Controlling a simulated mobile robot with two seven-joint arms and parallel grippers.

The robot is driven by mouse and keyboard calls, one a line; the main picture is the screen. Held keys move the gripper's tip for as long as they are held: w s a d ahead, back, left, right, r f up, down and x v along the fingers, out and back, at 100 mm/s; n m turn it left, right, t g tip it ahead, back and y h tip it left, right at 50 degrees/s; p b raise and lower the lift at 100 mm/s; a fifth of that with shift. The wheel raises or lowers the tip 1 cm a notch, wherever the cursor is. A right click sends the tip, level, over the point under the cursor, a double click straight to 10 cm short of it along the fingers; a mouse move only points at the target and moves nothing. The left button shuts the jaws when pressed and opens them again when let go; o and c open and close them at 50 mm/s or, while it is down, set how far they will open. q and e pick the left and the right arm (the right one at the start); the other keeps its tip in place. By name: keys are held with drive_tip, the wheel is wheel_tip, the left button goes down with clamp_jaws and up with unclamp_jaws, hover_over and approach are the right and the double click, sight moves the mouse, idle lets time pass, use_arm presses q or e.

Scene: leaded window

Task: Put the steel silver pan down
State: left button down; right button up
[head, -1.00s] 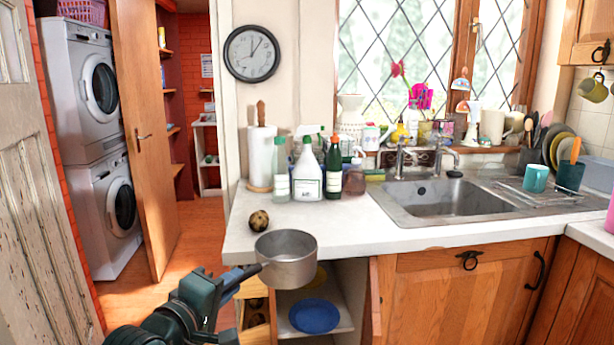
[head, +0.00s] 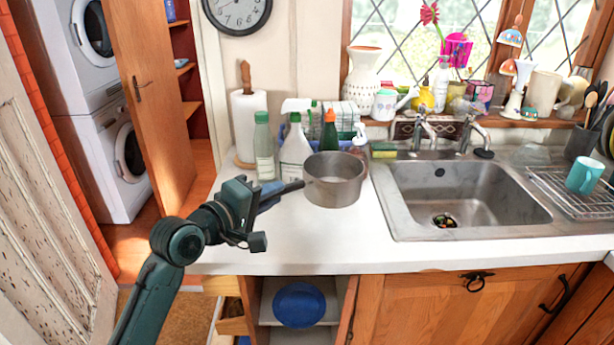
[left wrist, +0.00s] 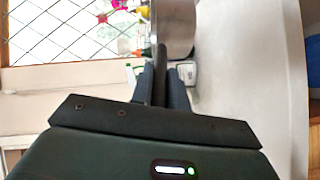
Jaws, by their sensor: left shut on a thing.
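The steel silver pan (head: 335,184) shows upright over the white counter, left of the sink, in the head view. My left gripper (head: 278,194) is shut on its handle, with the arm coming in from the lower left. In the left wrist view the pan (left wrist: 175,28) shows at the top, its handle between the two fingers (left wrist: 166,85). I cannot tell whether the pan's base touches the counter (head: 300,238). My right gripper is not in view.
Bottles (head: 295,155) and a paper towel roll (head: 248,122) stand behind the pan. The sink (head: 466,200) is to its right. The counter in front of the pan is clear. Below is an open cupboard with a blue plate (head: 299,305).

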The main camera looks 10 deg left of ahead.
use_arm(q)
drive_tip(key=shift+w+d+r, duration=0.15)
drive_tip(key=shift+w+r, duration=0.05)
drive_tip(key=shift+w, duration=0.15)
drive_tip(key=shift+w+f, duration=0.15)
drive_tip(key=shift+f, duration=0.15)
wheel_tip(320, 180, down, 9)
drive_tip(key=shift+f+b, duration=0.2)
drive_tip(key=shift+b, duration=0.3)
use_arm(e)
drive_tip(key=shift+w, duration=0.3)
use_arm(q)
drive_tip(key=c, duration=1.8)
unclamp_jaws()
drive_tip(key=shift+f, duration=0.2)
drive_tip(key=o, duration=0.4)
drive_tip(key=shift+o, duration=0.2)
drive_tip(key=shift+r, duration=0.1)
